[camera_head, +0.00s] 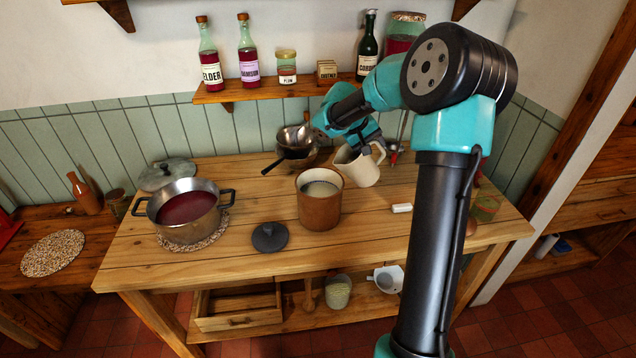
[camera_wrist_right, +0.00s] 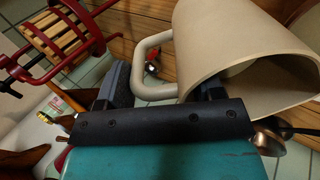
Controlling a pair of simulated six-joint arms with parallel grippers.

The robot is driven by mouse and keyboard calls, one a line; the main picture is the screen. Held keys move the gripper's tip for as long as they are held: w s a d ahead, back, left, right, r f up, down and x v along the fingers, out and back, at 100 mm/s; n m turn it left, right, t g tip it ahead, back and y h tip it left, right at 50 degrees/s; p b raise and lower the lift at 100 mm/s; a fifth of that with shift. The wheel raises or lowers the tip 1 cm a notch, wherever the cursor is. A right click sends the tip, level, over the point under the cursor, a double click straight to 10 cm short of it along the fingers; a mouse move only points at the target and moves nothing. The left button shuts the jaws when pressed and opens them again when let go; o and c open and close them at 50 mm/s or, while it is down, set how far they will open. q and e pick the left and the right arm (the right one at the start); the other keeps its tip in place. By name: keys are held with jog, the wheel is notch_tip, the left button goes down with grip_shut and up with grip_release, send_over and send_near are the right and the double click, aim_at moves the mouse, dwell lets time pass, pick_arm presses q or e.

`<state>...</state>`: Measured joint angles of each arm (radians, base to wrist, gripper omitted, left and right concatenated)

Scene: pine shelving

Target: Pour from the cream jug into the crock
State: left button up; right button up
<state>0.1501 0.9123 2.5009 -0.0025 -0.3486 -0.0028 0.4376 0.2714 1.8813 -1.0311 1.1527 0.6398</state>
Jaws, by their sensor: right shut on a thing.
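The cream jug (camera_head: 356,168), a pale beige jug with a loop handle, is tilted to the left, with its mouth just behind and right of the crock's rim. My right gripper (camera_head: 369,141) is shut on it from behind, at the handle side. In the right wrist view the jug (camera_wrist_right: 225,45) shows its wide mouth and bare inner wall, with the handle near my fingers (camera_wrist_right: 160,88). No stream shows. The crock (camera_head: 320,211), brown and upright on the table, has a pale content inside. My left gripper is not in view.
A steel pot (camera_head: 189,217) with red liquid stands on a mat at left. A dark lid (camera_head: 270,238) lies in front of the crock. A saucepan (camera_head: 294,143) sits behind it. A small white block (camera_head: 402,208) lies at right. A bottle shelf (camera_head: 235,93) hangs above.

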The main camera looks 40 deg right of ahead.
jog(key=shift+w+a+r+h, duration=0.2)
jog(key=shift+a+r+h, duration=0.1)
jog(key=shift+r, duration=0.3)
jog(key=shift+w+a+g+h, duration=0.5)
jog(key=shift+a+g+h, duration=0.3)
jog(key=shift+h, duration=0.3)
dwell(3.1)
